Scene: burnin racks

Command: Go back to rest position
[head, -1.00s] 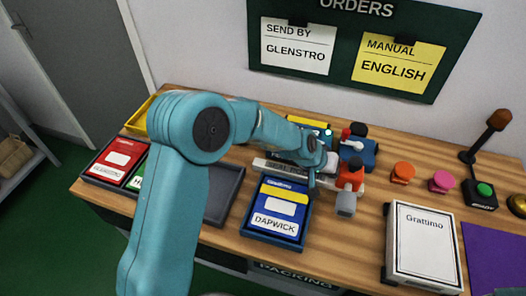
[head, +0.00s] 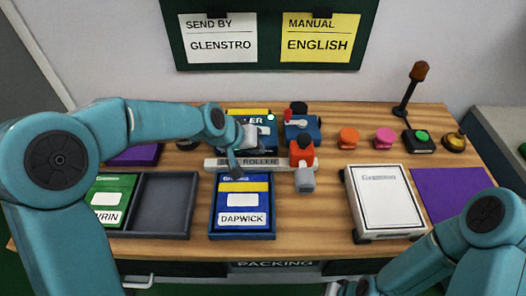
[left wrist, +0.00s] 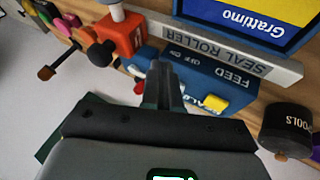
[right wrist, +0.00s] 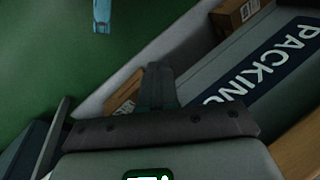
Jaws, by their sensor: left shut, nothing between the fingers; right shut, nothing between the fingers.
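My left gripper (head: 237,168) is shut and empty. In the head view it hangs over the grey bar marked SEAL ROLLER (head: 262,162), in front of the blue feed unit; contact with either cannot be told. In the left wrist view its shut fingers (left wrist: 162,85) point at the blue unit marked FEED (left wrist: 205,75). My right gripper (right wrist: 158,85) is shut and empty in the right wrist view, low beside the bench front marked PACKING (right wrist: 265,65). In the head view the right arm comes in at the bottom right; its fingertips are not clear there.
The wooden bench holds a blue tray with a DAPWICK box (head: 242,208), an empty grey tray (head: 163,204), a green box (head: 108,198) and a white Grattimo box (head: 384,202). A red machine (head: 302,152), stamps and a green button (head: 421,136) stand further right.

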